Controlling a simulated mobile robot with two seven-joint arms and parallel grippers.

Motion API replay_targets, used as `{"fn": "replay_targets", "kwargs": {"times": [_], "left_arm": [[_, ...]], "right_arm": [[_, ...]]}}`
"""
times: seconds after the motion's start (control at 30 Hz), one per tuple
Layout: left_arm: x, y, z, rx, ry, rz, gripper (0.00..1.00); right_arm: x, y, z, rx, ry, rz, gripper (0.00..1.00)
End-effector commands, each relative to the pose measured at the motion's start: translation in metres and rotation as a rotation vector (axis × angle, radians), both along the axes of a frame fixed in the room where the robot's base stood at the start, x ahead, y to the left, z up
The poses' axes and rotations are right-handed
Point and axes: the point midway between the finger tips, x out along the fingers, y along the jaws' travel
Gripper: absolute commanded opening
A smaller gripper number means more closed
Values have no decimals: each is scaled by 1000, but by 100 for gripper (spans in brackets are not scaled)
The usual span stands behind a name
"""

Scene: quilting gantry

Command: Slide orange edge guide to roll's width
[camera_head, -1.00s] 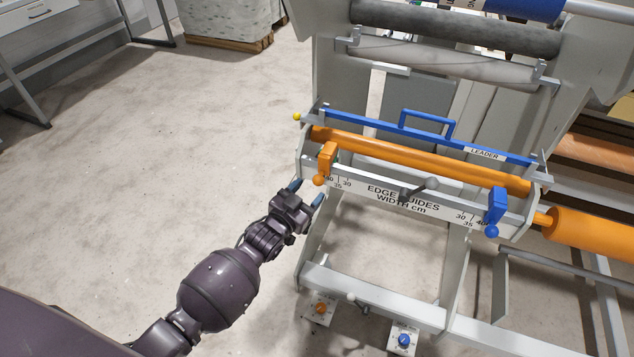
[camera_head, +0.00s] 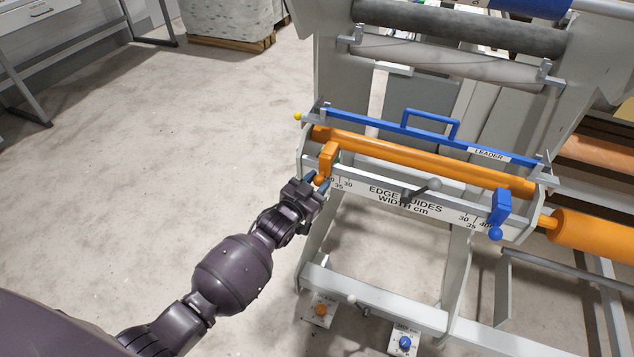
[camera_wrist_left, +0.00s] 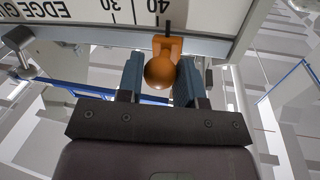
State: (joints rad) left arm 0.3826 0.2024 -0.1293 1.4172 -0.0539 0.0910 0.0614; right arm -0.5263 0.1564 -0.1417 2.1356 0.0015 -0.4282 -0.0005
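The orange edge guide (camera_head: 328,156) sits at the left end of the scale rail, and its stem is by the 40 mark in the left wrist view. Its round orange knob (camera_wrist_left: 160,71) hangs below the rail. My left gripper (camera_head: 317,181) is at this knob, with its blue fingers (camera_wrist_left: 131,78) on either side, closed in against it. The white scale (camera_head: 395,198) reads "EDGE GUIDES WIDTH cm". An orange roll (camera_head: 420,160) lies along the frame behind the scale; a thicker orange roll (camera_head: 592,236) is at the right. My right gripper is not in view.
The blue edge guide (camera_head: 501,207) is at the scale's right end. A grey lever (camera_head: 425,187) stands out mid-rail. A blue leader bar (camera_head: 375,126) with a handle lies above. Two knob boxes are low on the frame. The floor (camera_head: 150,150) at left is clear.

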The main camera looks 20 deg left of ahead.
Motion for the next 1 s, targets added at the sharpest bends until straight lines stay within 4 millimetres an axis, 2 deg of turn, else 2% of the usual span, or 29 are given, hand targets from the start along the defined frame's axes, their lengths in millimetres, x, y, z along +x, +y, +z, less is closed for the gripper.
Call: {"fn": "replay_targets", "kwargs": {"times": [0.03, 0.1, 0.13, 0.33, 0.7, 1.0], "left_arm": [[0, 0, 0, 0, 0, 0, 12], [0, 0, 0, 0, 0, 0, 2], [0, 0, 0, 0, 0, 0, 0], [0, -6, 0, -1, -1, 0, 0], [-2, -58, 0, -3, 0, -1, 0], [-3, -63, -1, -1, 1, -1, 0]], "right_arm": [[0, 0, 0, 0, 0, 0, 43], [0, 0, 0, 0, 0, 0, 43], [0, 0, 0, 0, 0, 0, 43], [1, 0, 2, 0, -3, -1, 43], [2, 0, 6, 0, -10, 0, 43], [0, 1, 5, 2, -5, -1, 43]]}}
